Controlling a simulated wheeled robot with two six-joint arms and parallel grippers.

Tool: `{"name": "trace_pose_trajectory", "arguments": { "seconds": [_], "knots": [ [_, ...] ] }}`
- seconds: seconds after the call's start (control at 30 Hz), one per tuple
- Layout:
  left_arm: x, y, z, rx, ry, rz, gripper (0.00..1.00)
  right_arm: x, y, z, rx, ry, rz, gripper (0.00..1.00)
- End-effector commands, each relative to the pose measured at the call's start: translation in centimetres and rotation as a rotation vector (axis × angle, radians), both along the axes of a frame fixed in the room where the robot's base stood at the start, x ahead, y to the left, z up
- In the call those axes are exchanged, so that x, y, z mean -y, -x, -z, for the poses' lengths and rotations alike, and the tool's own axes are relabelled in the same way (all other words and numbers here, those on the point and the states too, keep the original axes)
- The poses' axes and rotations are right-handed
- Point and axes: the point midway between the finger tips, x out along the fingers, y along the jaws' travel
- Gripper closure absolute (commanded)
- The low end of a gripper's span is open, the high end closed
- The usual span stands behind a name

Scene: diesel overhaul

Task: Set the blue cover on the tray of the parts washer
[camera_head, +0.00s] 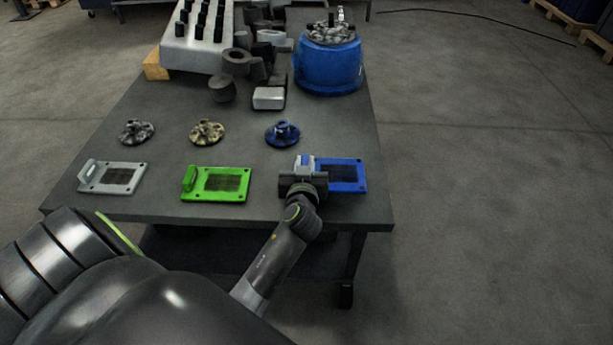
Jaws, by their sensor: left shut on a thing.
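The blue cover (345,175) is a flat plate with a dark grille, lying at the front right of the dark table. My left gripper (304,172) is at the cover's left end and shut on it. The gripper hides that end, so the exact grip does not show. The cover appears to lie flat on or very close to the table top. My right gripper is not in view. I cannot make out a parts washer or its tray with certainty.
A green cover (215,184) and a grey cover (113,177) lie to the left. Behind the covers are a blue flanged part (283,133), a tan one (207,131) and a grey one (136,131). A blue drum (328,70) and dark blocks stand farther back.

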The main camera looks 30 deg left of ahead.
Motion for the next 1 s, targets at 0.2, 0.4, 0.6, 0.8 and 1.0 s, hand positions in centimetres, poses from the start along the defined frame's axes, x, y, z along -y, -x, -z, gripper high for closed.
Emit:
{"name": "trace_pose_trajectory", "arguments": {
  "seconds": [0.2,0.4,0.6,0.8,1.0],
  "knots": [
    [0.0,0.0,3.3,0.001,0.0,0.001,1.0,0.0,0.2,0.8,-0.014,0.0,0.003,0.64],
    [0.0,0.0,3.5,0.003,0.001,0.001,1.0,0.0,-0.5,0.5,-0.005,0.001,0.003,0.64],
    [0.0,0.0,3.8,0.003,0.001,0.001,1.0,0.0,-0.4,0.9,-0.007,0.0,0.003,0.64],
    [0.0,0.0,4.0,-0.002,0.001,0.0,0.66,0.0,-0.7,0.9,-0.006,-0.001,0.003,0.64],
    [0.0,0.0,4.0,-0.002,0.001,0.0,0.6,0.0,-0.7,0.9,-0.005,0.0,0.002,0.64]
  ]
}}
